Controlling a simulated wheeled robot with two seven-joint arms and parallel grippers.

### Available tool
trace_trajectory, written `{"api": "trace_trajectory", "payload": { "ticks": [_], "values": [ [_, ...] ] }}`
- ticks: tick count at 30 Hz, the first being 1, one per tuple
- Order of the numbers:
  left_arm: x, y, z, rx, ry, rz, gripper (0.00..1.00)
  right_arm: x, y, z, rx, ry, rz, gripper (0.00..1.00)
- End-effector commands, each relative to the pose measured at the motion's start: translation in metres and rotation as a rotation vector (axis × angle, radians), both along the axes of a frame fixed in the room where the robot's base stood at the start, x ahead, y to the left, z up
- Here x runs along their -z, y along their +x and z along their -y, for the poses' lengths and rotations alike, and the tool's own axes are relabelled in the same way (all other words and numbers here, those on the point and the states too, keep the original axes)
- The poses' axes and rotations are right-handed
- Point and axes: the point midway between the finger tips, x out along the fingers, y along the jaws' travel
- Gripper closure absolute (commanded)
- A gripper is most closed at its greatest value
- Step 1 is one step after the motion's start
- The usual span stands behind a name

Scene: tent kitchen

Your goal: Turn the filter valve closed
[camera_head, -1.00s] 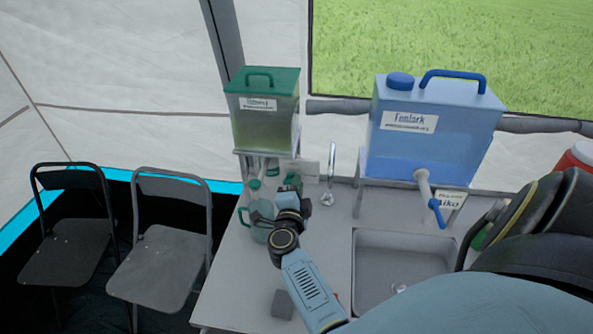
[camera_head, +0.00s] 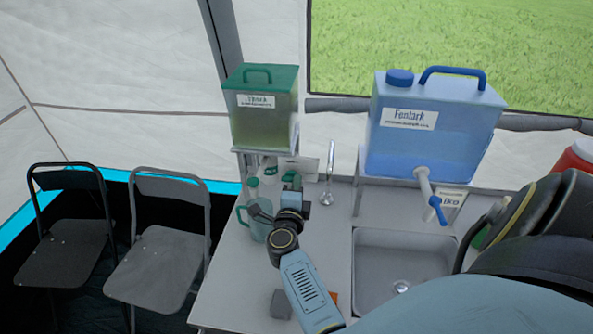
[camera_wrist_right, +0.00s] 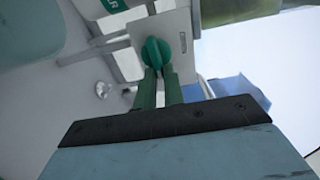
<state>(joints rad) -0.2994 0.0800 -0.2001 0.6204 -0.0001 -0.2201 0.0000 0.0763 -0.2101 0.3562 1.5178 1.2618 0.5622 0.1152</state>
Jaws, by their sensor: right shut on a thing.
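The water filter (camera_head: 262,120) is a clear tank with a green lid, standing on a metal frame at the back of the counter. In the right wrist view, its filter valve (camera_wrist_right: 155,50) is a green round knob with a raised ridge. My right gripper (camera_head: 291,181) reaches in under the tank. In the wrist view its two green fingers (camera_wrist_right: 158,78) are close together, with their tips on the knob's ridge, so it is shut on the valve. The valve is hidden behind the gripper in the head view. My left gripper is not in view.
A green-tinted jug (camera_head: 254,222) stands just left of my right gripper. A metal tap (camera_head: 329,178) and sink (camera_head: 390,265) are to its right. A blue water container (camera_head: 431,130) with a spigot stands behind the sink. Two folding chairs (camera_head: 160,262) are left of the counter.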

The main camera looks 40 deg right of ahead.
Motion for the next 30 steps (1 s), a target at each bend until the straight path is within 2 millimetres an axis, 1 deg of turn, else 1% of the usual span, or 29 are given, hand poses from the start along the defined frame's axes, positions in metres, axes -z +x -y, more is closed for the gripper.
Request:
{"api": "trace_trajectory", "payload": {
  "ticks": [2, 3, 7, 8, 16, 20, 23, 30],
  "values": [
    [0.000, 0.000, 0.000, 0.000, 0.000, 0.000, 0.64, 0.002, 0.000, -0.001, -0.001, 0.005, -0.002, 1.00],
    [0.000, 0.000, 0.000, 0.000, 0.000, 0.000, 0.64, 0.002, -0.001, -0.001, -0.001, 0.005, -0.002, 0.87],
    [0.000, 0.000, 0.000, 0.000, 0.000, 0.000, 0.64, 0.002, 0.000, -0.001, -0.001, 0.004, -0.001, 0.70],
    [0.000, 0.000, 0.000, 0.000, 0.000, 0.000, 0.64, 0.002, 0.000, -0.001, -0.001, 0.004, -0.002, 0.68],
    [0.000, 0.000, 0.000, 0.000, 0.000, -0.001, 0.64, 0.001, -0.001, -0.001, 0.000, 0.002, -0.001, 0.68],
    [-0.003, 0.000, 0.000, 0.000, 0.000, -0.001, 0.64, 0.001, -0.007, -0.008, 0.000, 0.002, -0.002, 0.68],
    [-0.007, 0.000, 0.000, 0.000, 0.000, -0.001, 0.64, 0.000, -0.018, -0.022, 0.000, 0.004, -0.003, 0.68],
    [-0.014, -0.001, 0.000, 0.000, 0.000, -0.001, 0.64, 0.001, -0.050, -0.062, 0.000, 0.004, -0.003, 0.68]
  ]
}}
